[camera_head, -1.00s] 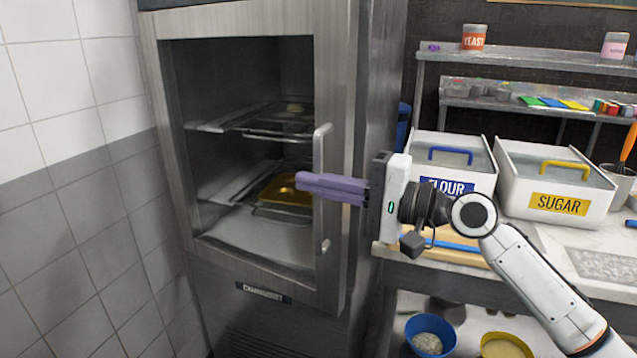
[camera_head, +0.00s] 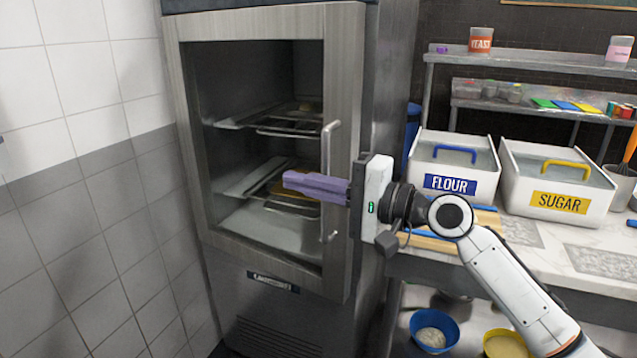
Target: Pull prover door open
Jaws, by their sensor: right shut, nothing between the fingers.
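The prover is a tall grey steel cabinet, and its door (camera_head: 343,85) has a wide metal frame around a glass pane. The door looks shut or nearly so; I cannot tell whether a small gap shows. A vertical bar handle (camera_head: 330,150) is on the door's right side. My right gripper (camera_head: 287,182) has its purple fingers shut with nothing between them. The fingers lie level across the middle of the handle and hide part of it, with tips left of it. I cannot tell whether they touch it. My left gripper is not in view.
Wire racks and trays (camera_head: 290,190) show inside the prover. To the right, a counter holds a flour bin (camera_head: 450,184) and a sugar bin (camera_head: 560,202). A blue bowl (camera_head: 434,330) and a yellow bowl (camera_head: 507,343) are below. A tiled wall (camera_head: 90,210) is at left.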

